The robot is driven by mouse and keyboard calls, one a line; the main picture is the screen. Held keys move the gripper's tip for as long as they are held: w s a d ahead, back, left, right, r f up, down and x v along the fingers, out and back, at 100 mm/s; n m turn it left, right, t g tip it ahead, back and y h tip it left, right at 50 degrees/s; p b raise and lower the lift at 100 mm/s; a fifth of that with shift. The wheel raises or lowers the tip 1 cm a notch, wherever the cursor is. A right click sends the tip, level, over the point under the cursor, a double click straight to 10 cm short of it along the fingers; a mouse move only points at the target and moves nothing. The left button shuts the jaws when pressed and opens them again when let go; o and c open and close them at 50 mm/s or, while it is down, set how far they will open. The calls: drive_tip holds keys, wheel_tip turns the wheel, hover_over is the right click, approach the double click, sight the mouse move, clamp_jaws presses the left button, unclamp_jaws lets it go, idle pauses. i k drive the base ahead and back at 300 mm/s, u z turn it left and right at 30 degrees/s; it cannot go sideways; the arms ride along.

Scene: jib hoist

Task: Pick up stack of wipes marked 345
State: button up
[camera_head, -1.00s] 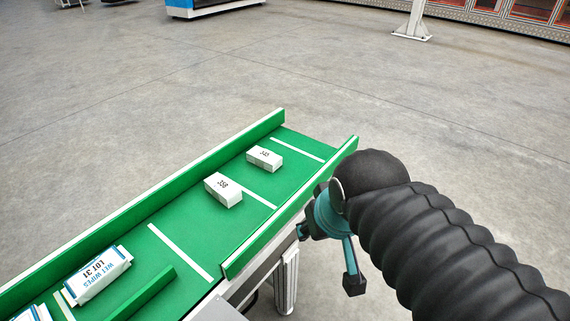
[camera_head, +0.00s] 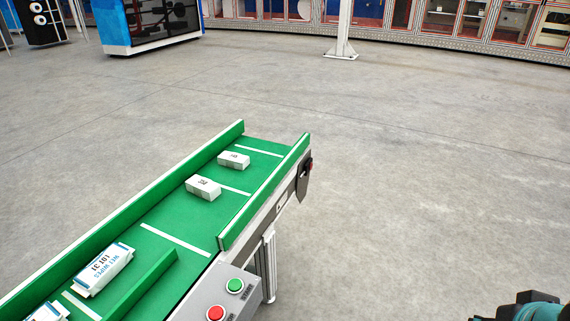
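Two small white stacks of wipes lie on the green conveyor (camera_head: 181,220). The farther stack (camera_head: 234,160) is near the belt's far end; its printed number is too small to read surely now, but looked like 345 in the earlier frame. The nearer stack (camera_head: 203,187) carries another number, apparently 358 earlier. Both are free of any gripper. My gripper (camera_head: 532,308) shows only as a dark and teal part in the bottom right corner, well away from the belt. Its fingers cannot be made out.
A wet wipes pack marked LOT 31 (camera_head: 103,270) lies nearer on the belt, with part of another pack (camera_head: 50,312) below it. Green side walls edge the belt. A control box (camera_head: 228,300) with green and red buttons is at its right side. Grey floor right of the conveyor is clear.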

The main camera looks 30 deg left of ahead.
sight(233, 159)
drive_tip(key=u, duration=0.6)
drive_tip(key=i, duration=0.55)
drive_tip(key=u, duration=0.7)
drive_tip(key=i, duration=0.7)
